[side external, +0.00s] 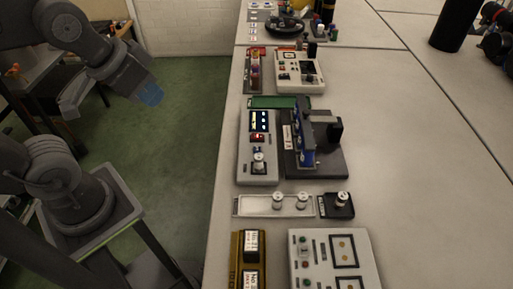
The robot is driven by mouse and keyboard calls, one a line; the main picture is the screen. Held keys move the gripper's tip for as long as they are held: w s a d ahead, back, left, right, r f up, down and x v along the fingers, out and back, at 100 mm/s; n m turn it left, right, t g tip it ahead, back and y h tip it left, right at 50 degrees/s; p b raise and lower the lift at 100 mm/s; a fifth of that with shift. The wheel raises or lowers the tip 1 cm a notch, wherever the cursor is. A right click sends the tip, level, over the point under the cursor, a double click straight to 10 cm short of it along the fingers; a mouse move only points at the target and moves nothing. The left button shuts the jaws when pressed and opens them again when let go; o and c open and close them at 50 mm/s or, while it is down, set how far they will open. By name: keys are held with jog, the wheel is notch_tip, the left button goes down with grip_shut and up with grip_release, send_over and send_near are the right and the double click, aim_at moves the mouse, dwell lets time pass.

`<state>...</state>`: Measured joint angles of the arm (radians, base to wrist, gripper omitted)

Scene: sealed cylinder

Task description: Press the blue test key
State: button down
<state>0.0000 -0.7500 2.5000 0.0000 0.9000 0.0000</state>
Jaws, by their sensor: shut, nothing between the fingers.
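My gripper (150,95) is at the upper left, over the green floor and well left of the table edge. A grey control panel (243,170) lies near the table's left edge, with a lit display (259,121), a small red-lit part (258,137) and a silver knob (259,157). I cannot make out a blue test key for certain at this size. A dark fixture (333,165) with a blue upright part (306,147) stands just right of the panel.
A white tray (250,206) with silver knobs and a black block (338,206) lie in front of the panel. A yellow-brown holder (239,262) and a white panel (372,270) are nearer. A green strip (280,102) lies behind. The table's right side is largely clear.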

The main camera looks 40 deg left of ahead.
jog(key=m+t+h, duration=0.1)
jog(key=m+t, duration=0.2)
jog(key=m, duration=0.8)
send_over(257, 150)
notch_tip(257, 150, down, 15)
jog(key=shift+d+f, duration=0.1)
jog(key=shift+f, duration=0.1)
jog(key=shift+f, duration=4.4)
jog(key=shift+f, duration=0.4)
